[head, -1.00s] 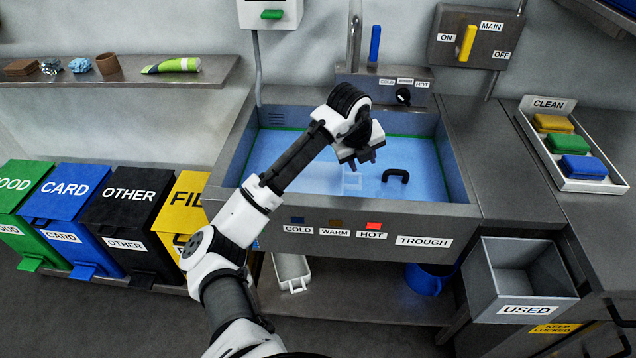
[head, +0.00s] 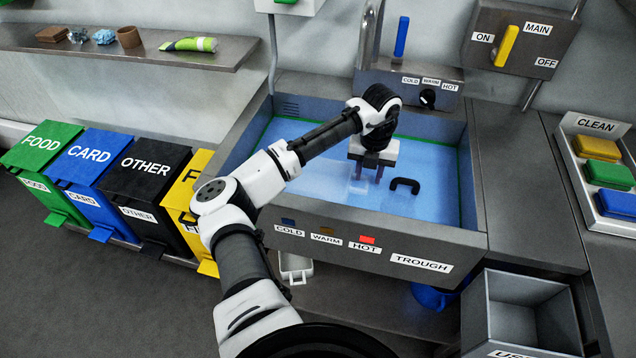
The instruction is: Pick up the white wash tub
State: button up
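The white wash tub (head: 297,268) is on the low shelf under the trough. Only its near end and handle show; the trough front hides the rest, and my arm passes just left of it. My gripper (head: 369,178) is above the blue trough, well above and behind the tub. Its two fingers point down, stand apart and have nothing visible between them.
The metal trough (head: 330,232) with a black handle-shaped thing (head: 404,186) in it lies below my gripper. A blue container (head: 434,297) is under the trough's right end. A grey bin (head: 522,290) stands at right, and coloured pedal bins (head: 130,180) at left.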

aim_at(367, 185)
notch_tip(367, 185, down, 6)
jog(key=shift+r+p, duration=0.15)
jog(key=shift+p, duration=0.55)
jog(key=shift+c, duration=0.3)
grip_shut()
